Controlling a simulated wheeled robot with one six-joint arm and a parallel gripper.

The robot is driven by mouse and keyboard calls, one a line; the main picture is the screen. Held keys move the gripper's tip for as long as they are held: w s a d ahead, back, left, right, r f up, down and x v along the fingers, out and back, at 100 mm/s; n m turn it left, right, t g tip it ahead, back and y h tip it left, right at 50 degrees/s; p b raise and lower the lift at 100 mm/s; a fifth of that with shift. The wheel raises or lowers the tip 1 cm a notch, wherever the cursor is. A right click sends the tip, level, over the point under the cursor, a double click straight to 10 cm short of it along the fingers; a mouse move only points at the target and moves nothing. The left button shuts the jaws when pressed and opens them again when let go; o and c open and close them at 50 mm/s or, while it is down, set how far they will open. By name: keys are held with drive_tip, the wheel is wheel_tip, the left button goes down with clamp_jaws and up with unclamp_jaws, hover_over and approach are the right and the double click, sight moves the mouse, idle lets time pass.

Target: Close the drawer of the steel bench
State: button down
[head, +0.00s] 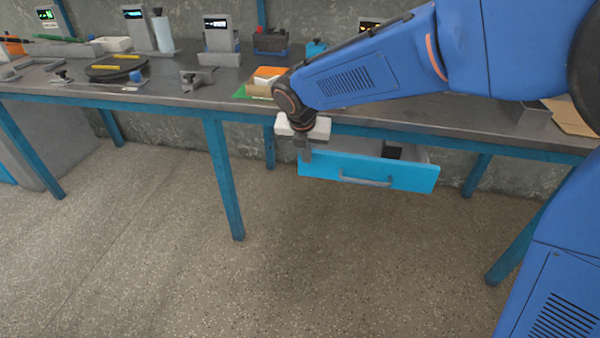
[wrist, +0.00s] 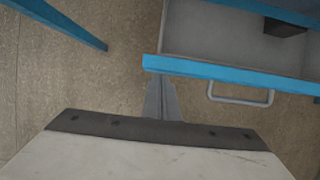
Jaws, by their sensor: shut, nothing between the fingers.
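The drawer (head: 385,177) under the steel bench (head: 440,120) is pulled out and has a blue front with a grey bar handle (head: 366,181). In the wrist view the drawer front (wrist: 215,73) shows from above, with its handle (wrist: 240,96) and the grey inside floor. A dark block (wrist: 285,27) lies inside the drawer. My gripper (head: 305,155) is shut and empty, pointing down at the left end of the drawer front. In the wrist view its fingertips (wrist: 163,85) are close to that front's left end; I cannot tell whether they touch.
Blue bench legs (head: 223,180) stand left of the drawer. The bench top holds several instruments, a black round plate (head: 115,67) and an orange box (head: 268,73). The speckled floor (head: 300,260) in front of the drawer is clear.

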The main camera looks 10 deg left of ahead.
drive_tip(key=w, duration=1)
drive_tip(key=shift+d, duration=0.15)
drive_tip(key=shift+w+r, duration=0.15)
drive_tip(key=shift+w, duration=0.05)
